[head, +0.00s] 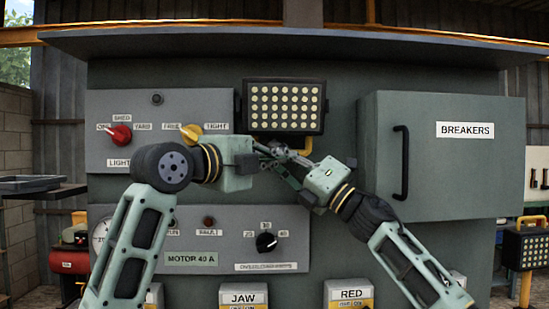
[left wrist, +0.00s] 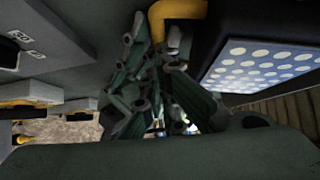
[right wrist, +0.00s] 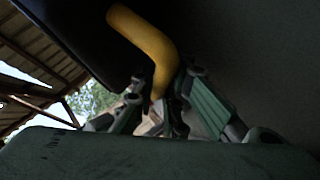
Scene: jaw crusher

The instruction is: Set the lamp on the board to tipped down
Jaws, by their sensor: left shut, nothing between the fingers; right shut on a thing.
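The lamp (head: 285,107) is a black-framed panel with rows of pale round lights, mounted high on the grey board (head: 340,75). In the head view its lit face points out towards me. A yellow bar (head: 303,146) shows at its lower edge; it also appears in the left wrist view (left wrist: 184,10) and the right wrist view (right wrist: 147,42). My right gripper (head: 277,160) is shut on the yellow bar, whose lower end runs between its fingers. My left gripper (head: 266,152) is shut and empty just below the lamp. The fingers of both grippers overlap in the head view, so contact is unclear.
A breaker box (head: 460,165) with a black handle stands out right of the lamp. A switch panel with a red knob (head: 121,134) and a yellow knob (head: 191,132) is at left. A black dial (head: 266,242) sits below the grippers.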

